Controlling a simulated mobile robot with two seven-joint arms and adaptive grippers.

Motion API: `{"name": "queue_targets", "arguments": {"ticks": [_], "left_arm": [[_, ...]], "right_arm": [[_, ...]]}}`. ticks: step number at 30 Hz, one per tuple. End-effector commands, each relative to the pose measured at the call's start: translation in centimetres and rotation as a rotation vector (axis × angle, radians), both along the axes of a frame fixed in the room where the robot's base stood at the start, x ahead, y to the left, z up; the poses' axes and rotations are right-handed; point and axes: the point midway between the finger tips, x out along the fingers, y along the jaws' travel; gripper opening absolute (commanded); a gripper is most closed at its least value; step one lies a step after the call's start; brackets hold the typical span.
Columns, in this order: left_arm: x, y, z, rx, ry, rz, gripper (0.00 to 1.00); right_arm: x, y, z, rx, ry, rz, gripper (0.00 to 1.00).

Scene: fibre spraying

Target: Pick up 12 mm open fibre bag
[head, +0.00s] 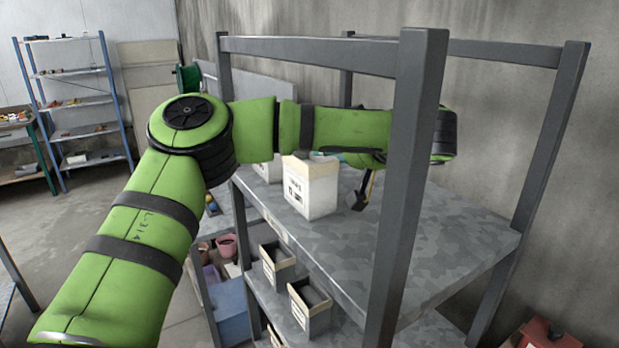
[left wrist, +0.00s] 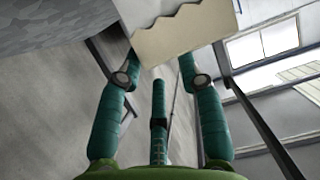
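A white bag with a beige top and dark print (head: 310,187) stands upright on the upper shelf; its printed size is too small to read. A second pale bag (head: 268,170) stands behind it, partly hidden by my arm. My left gripper (head: 362,192) is over the shelf, just right of the front bag and partly hidden behind the rack post. In the left wrist view its teal fingers (left wrist: 158,62) are spread apart. A pale bag with a jagged-edged beige strip (left wrist: 185,38) shows at their tips; I cannot tell whether they touch. My right gripper is out of view.
The grey rack post (head: 410,190) stands close in front of my left arm. The upper shelf (head: 440,240) is clear to the right. Open dark-lined boxes (head: 310,305) sit on the shelf below. A red box (head: 548,335) is at bottom right.

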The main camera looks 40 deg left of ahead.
Motion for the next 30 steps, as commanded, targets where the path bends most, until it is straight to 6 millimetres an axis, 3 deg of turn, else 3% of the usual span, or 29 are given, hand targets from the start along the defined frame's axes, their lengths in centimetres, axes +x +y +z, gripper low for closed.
{"name": "queue_targets", "arguments": {"ticks": [1,5,12,21,24,30], "left_arm": [[0.2,0.6,0.1,-0.003,0.006,0.003,0.37],[0.7,1.8,-0.7,-0.004,0.006,0.002,0.37],[1.5,3.3,-1.8,-0.002,0.001,-0.001,0.37],[1.6,3.5,-1.9,0.0,-0.001,-0.001,0.37],[1.6,3.5,-1.9,0.0,-0.001,-0.001,0.0],[1.6,3.5,-1.8,0.0,-0.002,-0.001,0.0]], "right_arm": [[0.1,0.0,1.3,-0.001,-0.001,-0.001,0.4],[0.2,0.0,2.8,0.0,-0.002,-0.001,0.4],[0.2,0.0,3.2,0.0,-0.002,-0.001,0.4],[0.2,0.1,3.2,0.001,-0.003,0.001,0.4],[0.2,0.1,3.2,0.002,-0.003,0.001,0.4],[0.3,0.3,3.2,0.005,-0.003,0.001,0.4]]}}
